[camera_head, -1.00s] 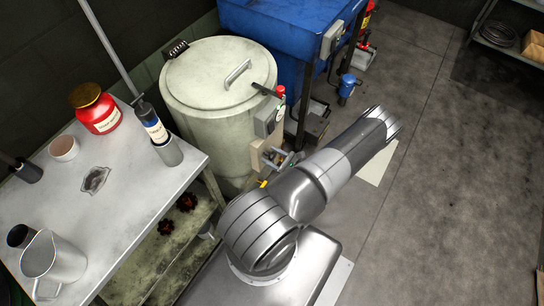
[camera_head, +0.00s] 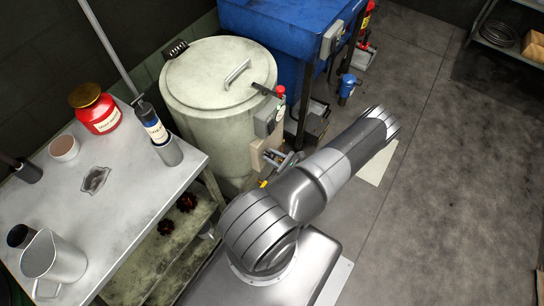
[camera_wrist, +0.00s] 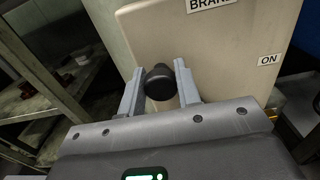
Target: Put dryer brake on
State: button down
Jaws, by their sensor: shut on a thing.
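The dryer brake is a beige box (camera_wrist: 225,45) with a partly cut-off "BRAK" label at the top and an "ON" label (camera_wrist: 269,60) at its right. In the head view the box (camera_head: 257,154) is on the front of the pale green drum dryer (camera_head: 222,90). A black round brake knob (camera_wrist: 159,83) sits between the two grey fingers of my gripper (camera_wrist: 158,76), which is shut on it. The knob is left of the "ON" label. The gripper (camera_head: 283,160) also shows small beside the box in the head view. The knob's stem is mostly hidden.
A metal table (camera_head: 135,205) with a red jar (camera_head: 98,112), a cup and a jug stands at the left, with a dirty shelf below. A blue tank (camera_head: 285,30) stands behind the dryer. The floor at right is open.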

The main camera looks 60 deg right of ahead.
jog(key=shift+d, duration=0.15)
jog(key=shift+d+r+m, duration=0.4)
jog(key=shift+d+m, duration=0.3)
jog(key=d+m, duration=0.7)
jog(key=d, duration=0.2)
jog(key=shift+r+m, duration=0.2)
jog(key=shift+m, duration=0.2)
jog(key=shift+d+f+m, duration=0.35)
jog(key=shift+d+m, duration=0.4)
jog(key=shift+d+f+m, duration=0.35)
jog(key=shift+d+m, duration=0.35)
jog(key=shift+m, duration=0.05)
jog(key=shift+d, duration=0.1)
jog(key=c, duration=1.1)
grip_release()
jog(key=shift+o, duration=0.2)
jog(key=shift+s, duration=0.15)
jog(key=s, duration=1)
jog(key=shift+s, duration=0.3)
